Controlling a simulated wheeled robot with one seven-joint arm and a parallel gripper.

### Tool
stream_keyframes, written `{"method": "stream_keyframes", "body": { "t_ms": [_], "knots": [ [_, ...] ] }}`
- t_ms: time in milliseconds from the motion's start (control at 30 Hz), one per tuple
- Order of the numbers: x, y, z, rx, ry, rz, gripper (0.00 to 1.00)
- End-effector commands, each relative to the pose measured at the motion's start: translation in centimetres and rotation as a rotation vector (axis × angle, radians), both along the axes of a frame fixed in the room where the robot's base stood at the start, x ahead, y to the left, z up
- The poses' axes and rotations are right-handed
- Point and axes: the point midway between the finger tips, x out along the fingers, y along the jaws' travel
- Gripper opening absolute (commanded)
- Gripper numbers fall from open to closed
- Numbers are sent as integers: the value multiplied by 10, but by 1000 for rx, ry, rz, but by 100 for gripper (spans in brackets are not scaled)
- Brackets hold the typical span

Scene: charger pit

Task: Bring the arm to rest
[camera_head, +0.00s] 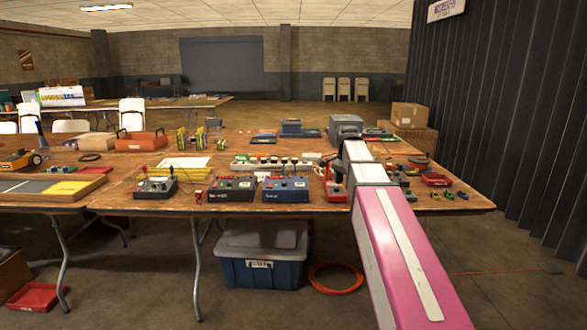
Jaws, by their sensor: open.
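My arm (401,243), pink and white, reaches from the lower right corner of the head view up over the right part of the long wooden table (130,178). Its far white section (364,168) lies in front of the tabletop, near a grey boxy shape (346,126). I cannot tell whether that shape is part of my arm or stands on the table. My gripper's fingers cannot be made out; the arm seems to hide them. Nothing held can be seen.
Chargers (286,188), a power strip (270,165) and small parts crowd the table around the arm. A blue bin (262,270) and an orange cable coil (335,278) lie below. A dark corrugated wall (500,110) stands right.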

Motion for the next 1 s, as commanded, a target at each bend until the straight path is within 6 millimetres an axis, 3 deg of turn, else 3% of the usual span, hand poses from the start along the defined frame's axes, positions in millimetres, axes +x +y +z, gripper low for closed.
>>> {"method": "stream_keyframes", "body": {
  "t_ms": [267,467,667,1000],
  "knots": [
    [-14,0,-37,0,0,87,53],
    [-30,0,-78,0,2,187,53],
    [-62,0,-140,0,1,353,53],
    [-133,0,-243,0,1,679,53]
  ]
}}
